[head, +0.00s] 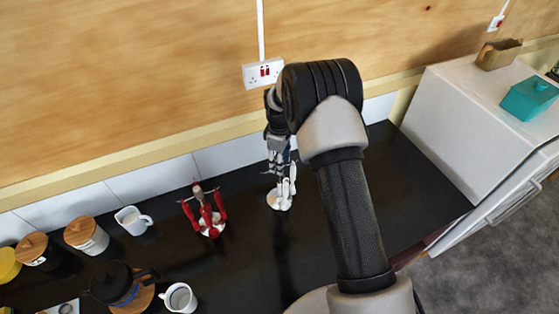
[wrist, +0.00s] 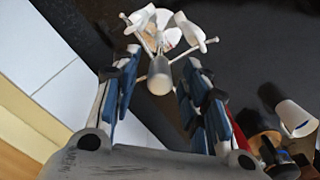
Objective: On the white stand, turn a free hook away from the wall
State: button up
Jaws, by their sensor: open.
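The white stand (head: 284,194) is on the dark counter in the head view, partly hidden behind my gripper (head: 278,155). In the wrist view the white stand (wrist: 160,76) shows from above, its rounded post top between the fingers of my gripper (wrist: 160,62). Thin rods with ball ends stick out on both sides of the post, beyond the fingertips. Thick curved white pieces spread around the base; I cannot tell how they attach. The gripper is open, one finger on each side of the post, with no clear contact.
A red stand (head: 209,218) is left of the white one. The tiled wall (head: 228,155) runs behind. The counter right of the white stand is clear.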

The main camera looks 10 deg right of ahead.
jog(key=shift+c, duration=0.3)
grip_shut()
dwell(0.4)
